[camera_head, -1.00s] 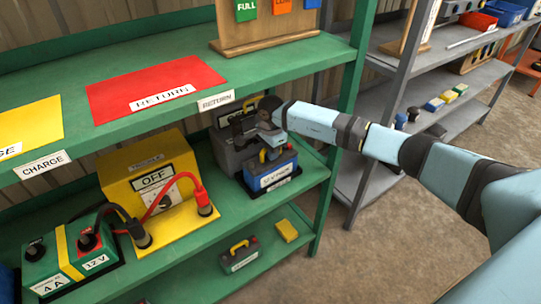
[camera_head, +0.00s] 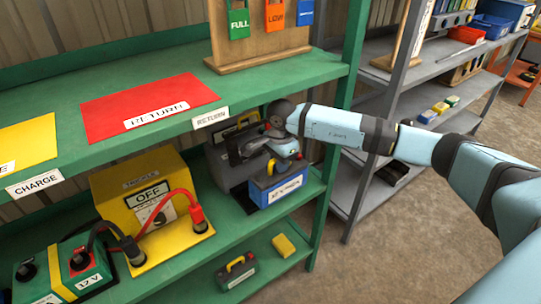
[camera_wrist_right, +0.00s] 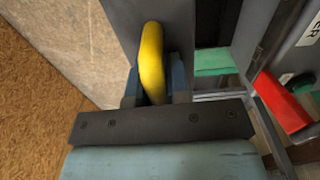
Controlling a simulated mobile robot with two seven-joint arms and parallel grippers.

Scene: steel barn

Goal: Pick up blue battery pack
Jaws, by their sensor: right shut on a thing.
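The blue battery pack (camera_head: 284,188) has a dark top, a white front label and a yellow handle. It is at the right end of the green middle shelf, partly over a black tray (camera_head: 243,202). It looks slightly raised, but the gap below is hard to see. My right gripper (camera_head: 275,155) is above it, shut on the handle. In the right wrist view, the yellow handle (camera_wrist_right: 152,55) stands between the fingers (camera_wrist_right: 155,88), with the pack's dark top beyond. My left gripper is out of view.
A larger grey battery (camera_head: 232,168) stands close behind and left of the pack. The upper shelf, with its red RETURN mat (camera_head: 150,105), overhangs. A yellow charger box (camera_head: 140,195) with cables is to the left. A green post (camera_head: 327,190) rises close on the right.

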